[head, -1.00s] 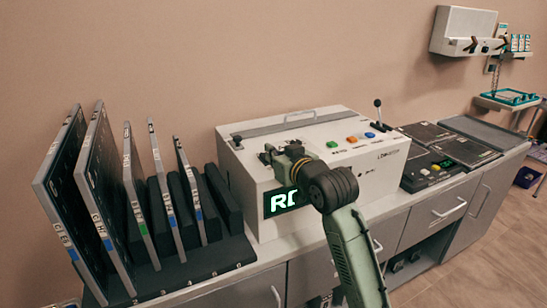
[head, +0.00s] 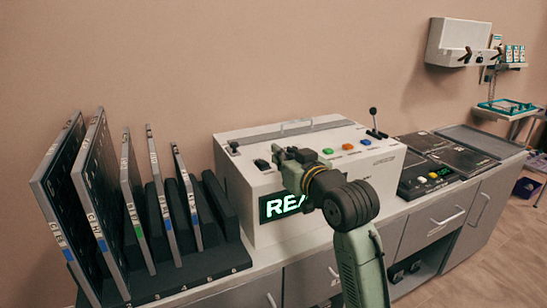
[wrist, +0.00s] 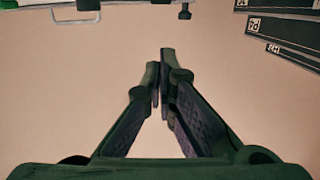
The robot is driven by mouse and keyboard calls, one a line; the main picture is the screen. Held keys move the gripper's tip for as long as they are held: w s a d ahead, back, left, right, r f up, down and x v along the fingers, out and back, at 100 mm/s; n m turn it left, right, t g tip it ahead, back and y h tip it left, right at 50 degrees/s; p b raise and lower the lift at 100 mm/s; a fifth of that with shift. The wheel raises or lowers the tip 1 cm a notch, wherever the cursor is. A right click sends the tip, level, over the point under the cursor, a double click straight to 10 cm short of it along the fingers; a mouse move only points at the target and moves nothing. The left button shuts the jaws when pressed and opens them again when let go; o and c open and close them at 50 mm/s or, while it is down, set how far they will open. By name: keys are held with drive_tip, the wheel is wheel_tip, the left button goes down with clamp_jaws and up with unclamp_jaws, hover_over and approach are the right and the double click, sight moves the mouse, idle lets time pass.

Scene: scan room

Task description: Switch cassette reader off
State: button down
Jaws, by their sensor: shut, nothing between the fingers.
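A small black switch (head: 262,164) sits near the top's front left edge. My gripper (head: 283,155) is shut and empty, just right of that switch, over or close to the top; contact cannot be told. The wrist view shows the closed fingers (wrist: 161,65) against the wall.
Upright cassettes (head: 94,190) stand in a black rack (head: 190,272) left of the reader. A black keypad box (head: 428,180) and flat dark plates (head: 463,160) lie to its right. A white wall unit (head: 457,42) hangs at upper right.

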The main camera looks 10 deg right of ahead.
drive_tip(key=v, duration=0.4)
drive_tip(key=shift+s+r+b, duration=0.3)
drive_tip(key=shift+s+b, duration=0.1)
